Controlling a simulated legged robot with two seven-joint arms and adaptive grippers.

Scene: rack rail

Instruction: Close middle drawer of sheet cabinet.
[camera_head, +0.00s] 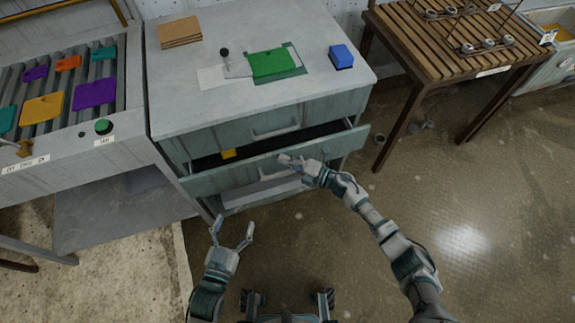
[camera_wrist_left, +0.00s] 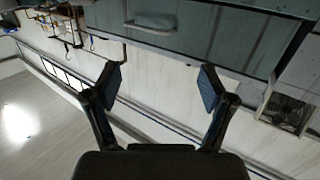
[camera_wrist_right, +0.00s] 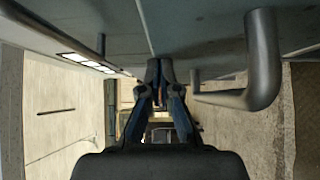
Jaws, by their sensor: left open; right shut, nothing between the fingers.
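The sheet cabinet (camera_head: 185,135) is grey-green with a pale worktop. Its middle drawer (camera_head: 215,180) stands pulled out, with a dark interior and a small yellow item (camera_head: 228,153) inside. The top drawer (camera_head: 235,132) above it is shut. My right gripper (camera_head: 284,159) is shut and empty at the middle drawer's front, near its handle. In the right wrist view, the closed fingertips (camera_wrist_right: 158,72) are beside a bar handle (camera_wrist_right: 262,75); contact cannot be told. My left gripper (camera_head: 232,228) is open and empty, in front of and below the drawer. The left wrist view shows its spread fingers (camera_wrist_left: 160,80).
The worktop holds a green sheet (camera_head: 272,62), a blue block (camera_head: 341,57) and brown boards (camera_head: 180,32). A roller conveyor (camera_head: 120,95) with coloured plates adjoins the cabinet on the left. A slatted wooden table (camera_head: 440,50) stands right. The floor in front right is clear.

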